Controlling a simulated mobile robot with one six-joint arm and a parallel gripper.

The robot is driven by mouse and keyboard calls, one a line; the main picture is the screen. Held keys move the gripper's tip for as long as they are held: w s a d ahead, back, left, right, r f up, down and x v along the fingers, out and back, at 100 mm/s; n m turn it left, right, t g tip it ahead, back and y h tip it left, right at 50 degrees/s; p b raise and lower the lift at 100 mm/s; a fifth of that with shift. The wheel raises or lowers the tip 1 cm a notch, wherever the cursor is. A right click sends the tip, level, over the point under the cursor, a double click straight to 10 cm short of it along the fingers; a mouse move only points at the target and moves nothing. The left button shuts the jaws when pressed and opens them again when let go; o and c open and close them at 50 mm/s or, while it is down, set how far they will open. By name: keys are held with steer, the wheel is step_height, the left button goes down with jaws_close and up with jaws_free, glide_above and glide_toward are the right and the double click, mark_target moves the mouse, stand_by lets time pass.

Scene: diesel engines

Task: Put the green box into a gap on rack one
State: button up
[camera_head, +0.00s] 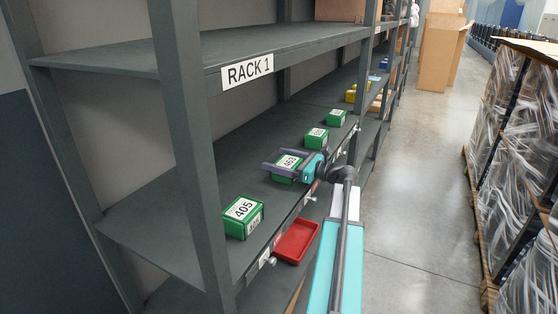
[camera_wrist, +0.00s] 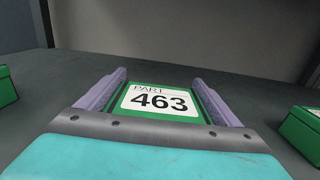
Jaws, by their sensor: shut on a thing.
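My gripper (camera_head: 276,168) is shut on this box, one finger on each side. I cannot tell whether the box touches the shelf. A green box labelled 405 (camera_head: 243,217) stands nearer on the same shelf, apart from it. Two more green boxes (camera_head: 316,138) (camera_head: 337,118) stand farther along the shelf. The "RACK 1" sign (camera_head: 247,72) is on the upper shelf edge.
A red tray (camera_head: 297,241) is below the shelf's front edge. Yellow boxes (camera_head: 351,96) stand farther along the rack. A rack post (camera_head: 190,150) rises in front at the left. Wrapped pallets (camera_head: 510,140) line the right side; the aisle floor (camera_head: 420,180) between is clear.

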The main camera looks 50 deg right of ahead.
mark_target(298, 164)
steer(key=o, duration=1.1)
steer(key=shift+f, duration=0.1)
steer(key=shift+c, duration=0.2)
steer(key=shift+o, duration=1.4)
steer(key=shift+r, duration=0.2)
steer(key=b+v, duration=0.4)
steer(key=v, duration=0.6)
steer(key=shift+s, duration=0.3)
steer(key=shift+s+d, duration=0.25)
steer(key=shift+s, duration=0.45)
